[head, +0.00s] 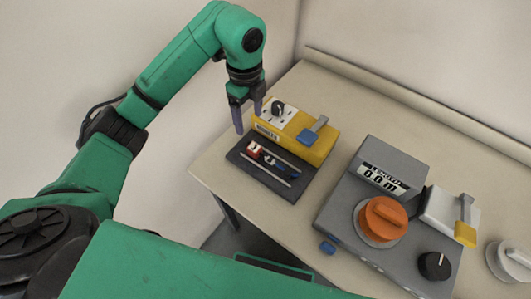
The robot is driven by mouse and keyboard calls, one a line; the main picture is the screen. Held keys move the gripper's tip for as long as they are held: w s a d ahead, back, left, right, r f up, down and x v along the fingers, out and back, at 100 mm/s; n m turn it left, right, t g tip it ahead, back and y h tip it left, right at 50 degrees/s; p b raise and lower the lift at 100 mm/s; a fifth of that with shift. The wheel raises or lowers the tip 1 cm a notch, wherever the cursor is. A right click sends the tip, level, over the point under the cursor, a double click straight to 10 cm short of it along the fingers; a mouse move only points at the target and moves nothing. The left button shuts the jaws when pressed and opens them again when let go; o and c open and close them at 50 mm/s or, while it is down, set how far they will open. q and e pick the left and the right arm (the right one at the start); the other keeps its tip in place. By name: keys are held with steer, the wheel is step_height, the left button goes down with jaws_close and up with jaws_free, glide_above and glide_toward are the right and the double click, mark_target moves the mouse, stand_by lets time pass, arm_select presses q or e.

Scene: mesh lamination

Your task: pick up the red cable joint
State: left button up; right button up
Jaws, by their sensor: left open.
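The red cable joint (254,150) is a small red piece with a white part, lying at the left end of a dark tray (250,168) on the table. My left gripper (248,117) is open and points down, above and behind the tray. Its fingers are close to the left side of a yellow device (322,146), and I cannot tell whether they touch it. Nothing shows between the fingers. My right gripper is not in view.
On the table (437,117), the yellow device has a blue lever (313,130) and a black knob. A grey machine (341,205) with an orange knob (383,218) and a display stands to the right. The table's back is clear.

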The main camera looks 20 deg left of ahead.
mark_target(251, 145)
arm_select(q)
step_height(251, 145, down, 11)
steer(key=p, duration=0.3)
steer(key=shift+s+f, duration=0.1)
steer(key=shift+f, duration=0.3)
steer(key=c, duration=1.2)
jaws_close()
steer(key=shift+r, duration=0.1)
